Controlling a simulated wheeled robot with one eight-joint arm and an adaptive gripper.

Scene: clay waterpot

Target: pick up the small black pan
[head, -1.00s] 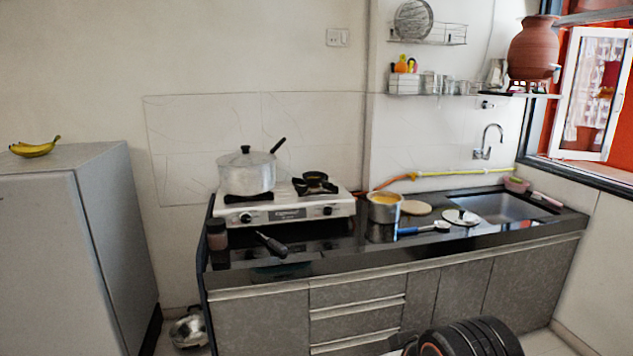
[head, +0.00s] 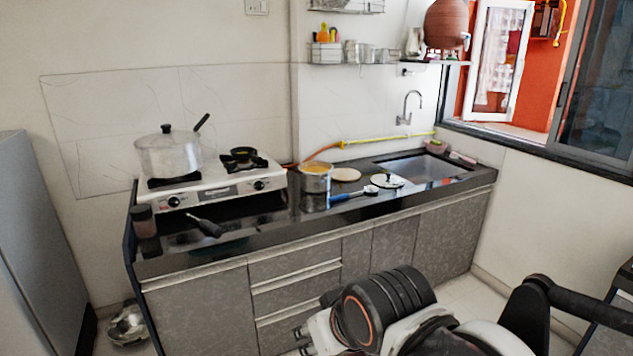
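A small black round thing, seemingly the small black pan (head: 243,154), sits on the right burner of the white gas stove. It is small in the picture, and I cannot make out a handle on it. My arm shows at the bottom right, in front of the cabinets and well apart from the stove. My gripper cannot be made out in this view.
A lidded pot (head: 168,155) stands on the stove's left burner. A steel pot (head: 315,178), a blue-handled utensil (head: 345,196) and a dark jar (head: 143,221) stand or lie on the black counter (head: 290,217). A fridge (head: 35,250) is at left. Floor shows at right.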

